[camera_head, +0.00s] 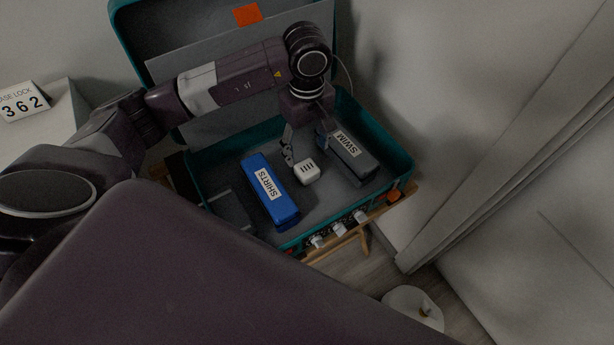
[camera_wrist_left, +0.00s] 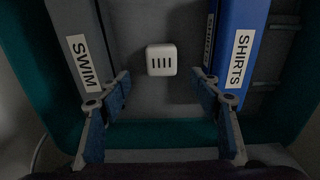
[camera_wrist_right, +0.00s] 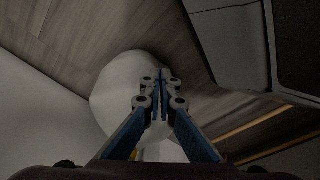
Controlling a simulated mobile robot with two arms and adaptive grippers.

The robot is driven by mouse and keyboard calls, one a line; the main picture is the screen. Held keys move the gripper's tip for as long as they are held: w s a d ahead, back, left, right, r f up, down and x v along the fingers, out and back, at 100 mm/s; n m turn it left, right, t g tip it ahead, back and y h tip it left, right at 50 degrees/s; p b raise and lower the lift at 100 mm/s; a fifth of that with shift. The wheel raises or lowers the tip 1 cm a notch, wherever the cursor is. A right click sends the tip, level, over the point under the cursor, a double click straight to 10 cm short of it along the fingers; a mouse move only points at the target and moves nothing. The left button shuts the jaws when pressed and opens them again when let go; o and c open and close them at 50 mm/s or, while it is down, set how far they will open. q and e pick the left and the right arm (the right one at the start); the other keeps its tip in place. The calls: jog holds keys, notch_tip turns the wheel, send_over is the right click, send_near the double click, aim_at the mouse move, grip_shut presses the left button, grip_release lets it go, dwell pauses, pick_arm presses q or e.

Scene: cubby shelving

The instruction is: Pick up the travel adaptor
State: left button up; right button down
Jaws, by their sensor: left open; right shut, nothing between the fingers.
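The travel adaptor (camera_head: 307,172) is a small white block with dark slots, lying on the floor of the open teal suitcase (camera_head: 403,169). It also shows in the left wrist view (camera_wrist_left: 161,60), between and ahead of the open fingers. My left gripper (camera_head: 305,141) is open and empty above the suitcase, close to the adaptor and apart from it. The left gripper's fingers also show in the left wrist view (camera_wrist_left: 161,88). My right gripper (camera_wrist_right: 160,80) is shut and empty in the right wrist view, over a wooden floor and a round white object. It is not seen in the head view.
A blue SHIRTS pouch (camera_head: 269,190) and a grey SWIM pouch (camera_head: 352,157) lie on either side of the adaptor. The suitcase walls and raised lid (camera_head: 138,45) surround it. A 362 sign (camera_head: 23,102) stands at left. A round white object (camera_head: 413,306) stands on the floor.

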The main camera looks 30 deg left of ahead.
aim_at(308, 169)
pick_arm(q)
jog(key=f, duration=0.7)
jog(key=shift+s+d, duration=0.4)
jog(key=shift+f, duration=0.55)
jog(key=c, duration=1.3)
jog(key=shift+o, duration=0.2)
jog(key=shift+r, duration=0.1)
